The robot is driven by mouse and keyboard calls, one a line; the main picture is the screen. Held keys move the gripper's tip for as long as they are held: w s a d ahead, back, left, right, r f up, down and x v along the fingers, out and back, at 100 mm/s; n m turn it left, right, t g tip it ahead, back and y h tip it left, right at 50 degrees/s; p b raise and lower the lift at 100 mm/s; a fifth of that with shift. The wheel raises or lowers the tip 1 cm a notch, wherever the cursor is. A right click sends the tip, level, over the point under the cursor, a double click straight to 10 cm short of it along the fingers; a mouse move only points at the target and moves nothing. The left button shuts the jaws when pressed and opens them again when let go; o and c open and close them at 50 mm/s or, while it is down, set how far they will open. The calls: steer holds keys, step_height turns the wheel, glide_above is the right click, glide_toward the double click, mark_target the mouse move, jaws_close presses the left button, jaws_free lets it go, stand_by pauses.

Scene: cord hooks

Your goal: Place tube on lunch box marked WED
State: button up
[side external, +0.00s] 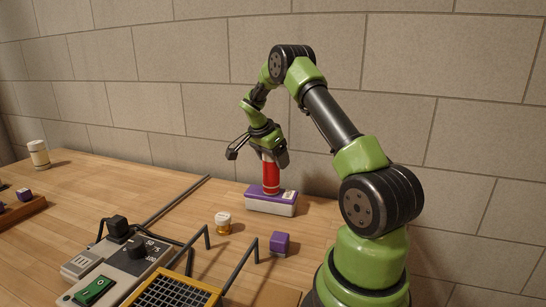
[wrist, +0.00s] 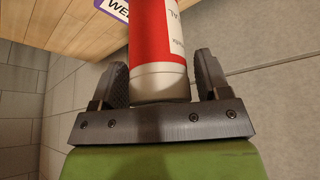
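The red tube (side external: 271,176) with white ends stands upright on the lunch box (side external: 258,205), which is white with a purple lid. In the wrist view the tube (wrist: 156,40) runs up between my fingers, its white end nearest the palm. A purple-edged label (wrist: 118,8) there shows the letters "WE", the rest cut off or hidden. My gripper (side external: 258,156) is at the tube's upper end, with its fingers spread. It also shows in the wrist view (wrist: 160,80), one finger on each side of the tube.
Bent dark rods (side external: 243,262), a yellow-framed grille (side external: 172,294) and a switch box (side external: 120,270) fill the near side. A wall stands close behind the lunch box.

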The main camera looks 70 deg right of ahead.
steer(key=shift+o, duration=0.2)
steer(key=shift+r, duration=0.15)
steer(key=shift+w+a+r, duration=0.1)
steer(key=shift+a+r, duration=0.05)
steer(key=shift+r, duration=0.2)
steer(key=w+a+r+n+t, duration=0.2)
steer(key=a+r+n+t, duration=0.15)
steer(key=a+r, duration=1.05)
steer(key=s+a+r+n+t+y, duration=0.2)
steer(key=s+a+r+n+t, duration=0.15)
steer(key=a+n, duration=0.6)
steer(key=s+a+f+n+t+y, duration=0.1)
steer(key=s+a+n+y, duration=0.3)
steer(key=s+a, duration=0.6)
steer(key=shift+a+f+n+t, duration=0.3)
steer(key=shift+a+n+t, duration=0.5)
steer(key=shift+n, duration=0.4)
